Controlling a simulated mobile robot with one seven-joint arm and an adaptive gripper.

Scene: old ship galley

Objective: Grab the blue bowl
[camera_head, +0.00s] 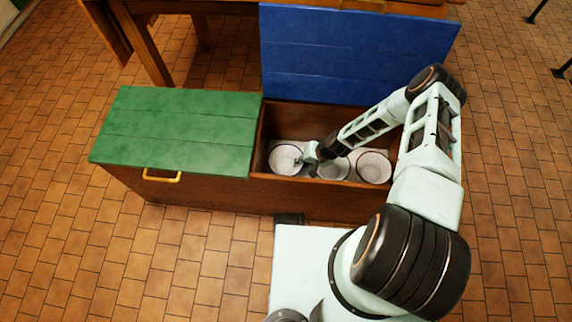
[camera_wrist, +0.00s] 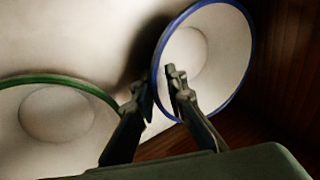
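The blue-rimmed white bowl (camera_head: 285,159) is the leftmost of three bowls in the open right-hand compartment of the chest. In the wrist view it is the large bowl (camera_wrist: 215,55) at upper right. My gripper (camera_head: 306,155) reaches down at this bowl's right side in the head view. In the wrist view my fingers (camera_wrist: 160,84) are close together at the near rim. One tip is over the inside of the bowl and the other just outside. A narrow gap shows between the tips; whether they press on the rim cannot be told.
A green-rimmed bowl (camera_wrist: 58,112) lies beside the blue one. In the head view, a middle bowl (camera_head: 333,170) is partly hidden by my arm, with another bowl (camera_head: 374,167) to its right. The blue lid (camera_head: 355,50) stands open behind; the green lid (camera_head: 178,130) is closed.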

